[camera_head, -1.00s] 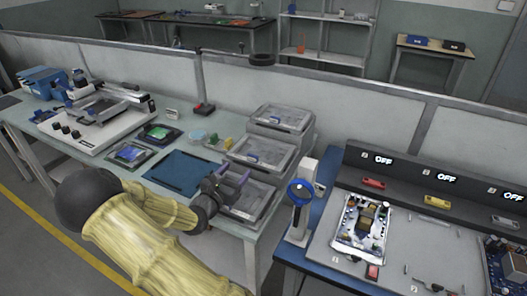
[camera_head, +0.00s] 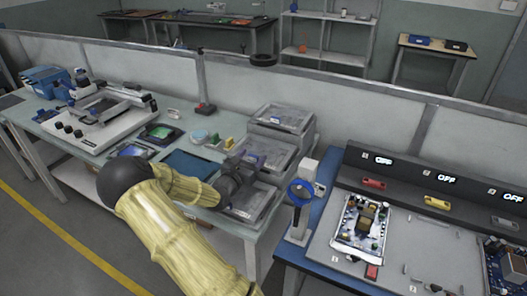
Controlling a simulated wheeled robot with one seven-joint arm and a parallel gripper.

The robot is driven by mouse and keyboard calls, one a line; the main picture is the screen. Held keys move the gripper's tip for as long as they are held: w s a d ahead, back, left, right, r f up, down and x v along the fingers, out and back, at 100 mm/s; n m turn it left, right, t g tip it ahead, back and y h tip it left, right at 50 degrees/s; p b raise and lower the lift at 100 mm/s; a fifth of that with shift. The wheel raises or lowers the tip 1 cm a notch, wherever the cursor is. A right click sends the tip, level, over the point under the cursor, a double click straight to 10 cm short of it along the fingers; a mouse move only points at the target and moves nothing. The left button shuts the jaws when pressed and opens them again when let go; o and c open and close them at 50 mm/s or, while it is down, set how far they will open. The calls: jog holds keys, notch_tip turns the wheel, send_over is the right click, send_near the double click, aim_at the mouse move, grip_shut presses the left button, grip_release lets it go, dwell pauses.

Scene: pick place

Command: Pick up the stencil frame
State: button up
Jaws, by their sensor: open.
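Several grey stencil frames lie stepped on the right end of the left bench. The back one (camera_head: 283,117) sits highest, the middle one (camera_head: 277,152) lower. The front one (camera_head: 262,208) is lowest and partly hidden by my gripper. My gripper (camera_head: 246,172) is open above the front frame, close to the near edge of the middle one. I cannot tell whether it touches either frame. My yellow-sleeved arm reaches in from the bottom.
A blue mat (camera_head: 190,164) lies left of the gripper, partly covered by my arm. A stencil printer (camera_head: 98,118) stands further left.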

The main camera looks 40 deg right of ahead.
jog(key=shift+w+d, duration=0.3)
jog(key=shift+d, duration=0.3)
jog(key=shift+a, duration=0.1)
jog(key=shift+c, duration=0.2)
jog(key=c, duration=1.2)
notch_tip(320, 180, up, 10)
jog(key=shift+r, duration=0.1)
